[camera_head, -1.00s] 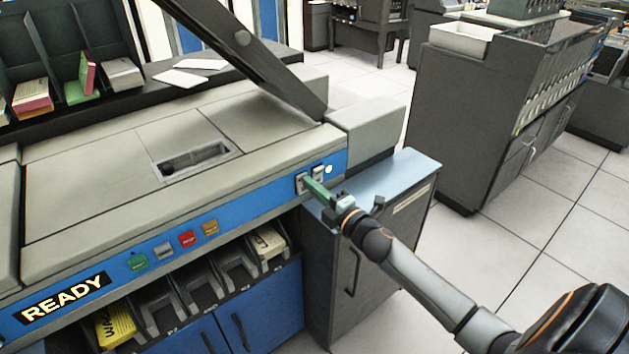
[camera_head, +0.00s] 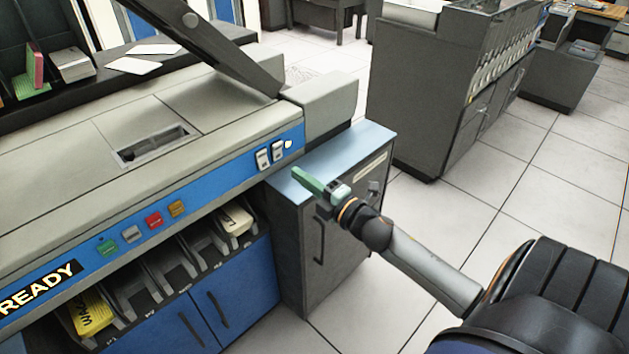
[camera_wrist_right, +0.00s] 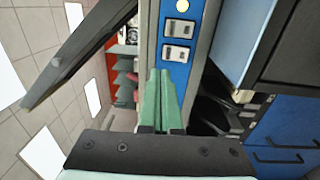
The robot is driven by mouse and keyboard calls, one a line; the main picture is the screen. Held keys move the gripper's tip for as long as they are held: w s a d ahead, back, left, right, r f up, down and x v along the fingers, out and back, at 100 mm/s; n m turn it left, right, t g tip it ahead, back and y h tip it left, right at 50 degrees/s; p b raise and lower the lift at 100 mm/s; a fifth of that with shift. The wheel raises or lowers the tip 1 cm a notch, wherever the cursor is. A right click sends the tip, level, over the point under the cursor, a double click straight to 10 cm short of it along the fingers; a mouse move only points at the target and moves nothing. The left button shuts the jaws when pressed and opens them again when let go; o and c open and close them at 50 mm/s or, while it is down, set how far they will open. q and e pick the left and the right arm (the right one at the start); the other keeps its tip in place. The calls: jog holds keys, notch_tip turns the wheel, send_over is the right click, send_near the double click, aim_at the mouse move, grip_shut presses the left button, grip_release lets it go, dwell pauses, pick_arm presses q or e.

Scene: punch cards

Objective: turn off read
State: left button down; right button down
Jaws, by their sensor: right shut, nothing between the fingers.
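Two small white switches, a left one (camera_head: 263,158) and a right one (camera_head: 279,151), sit side by side near the right end of the machine's blue front panel (camera_head: 225,176). I cannot read their labels, so I cannot tell which is read, nor how each is set. Both also show in the right wrist view, one (camera_wrist_right: 179,30) above the other (camera_wrist_right: 176,53). My right gripper (camera_head: 296,173) has green fingers, shut and empty. Its tips are apart from the switches, a little right of and below them in the head view. In the wrist view the fingertips (camera_wrist_right: 160,73) point toward the panel. My left gripper is out of view.
A pale round light (camera_head: 288,144) is beside the switches. Several coloured buttons, including a red one (camera_head: 153,220), and a READY sign (camera_head: 38,287) are further left. A grey cabinet with a blue top (camera_head: 345,148) stands below the gripper. Open floor (camera_head: 440,215) lies right.

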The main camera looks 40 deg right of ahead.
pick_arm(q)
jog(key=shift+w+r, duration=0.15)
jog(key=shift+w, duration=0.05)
pick_arm(e)
jog(key=shift+s+d+r, duration=0.1)
jog(key=shift+s+r, duration=0.05)
jog(key=shift+s, duration=0.75)
jog(key=shift+s+d+r, duration=0.1)
jog(key=shift+s, duration=0.8)
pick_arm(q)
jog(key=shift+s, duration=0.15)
